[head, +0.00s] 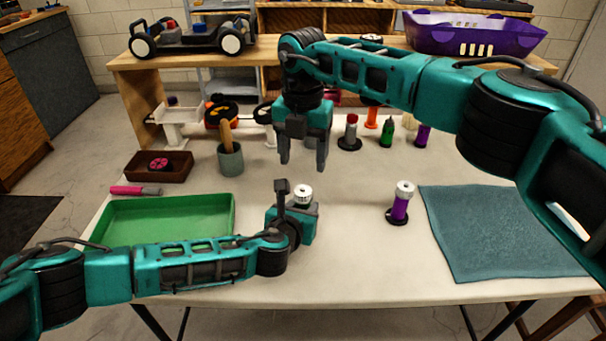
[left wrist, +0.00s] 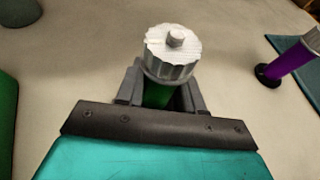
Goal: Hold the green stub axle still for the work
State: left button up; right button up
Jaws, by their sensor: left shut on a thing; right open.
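The green stub axle (left wrist: 156,95) stands upright between the fingers of my left gripper (left wrist: 160,88), which is shut on it. A silver knurled nut (left wrist: 173,50) sits on top of the axle. In the head view the nut (head: 303,192) shows above my left gripper (head: 296,208), which hides the axle's body and foot. My right gripper (head: 304,165) is open and empty, pointing down above the table, behind the held axle in the head view.
A purple stub axle (head: 400,208) with a silver nut stands to the right, beside a blue-grey mat (head: 500,235). A green tray (head: 215,205) lies left. A grey cup (head: 230,160) and several more axles, including another green one (head: 387,135), stand farther back.

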jog(key=shift+r, duration=2.25)
pick_arm(q)
jog(key=o, duration=1.2)
jog(key=shift+c, duration=0.2)
jog(key=shift+s, duration=0.1)
jog(key=v, duration=1.1)
jog(key=shift+s+a+r, duration=0.15)
jog(key=shift+s, duration=0.2)
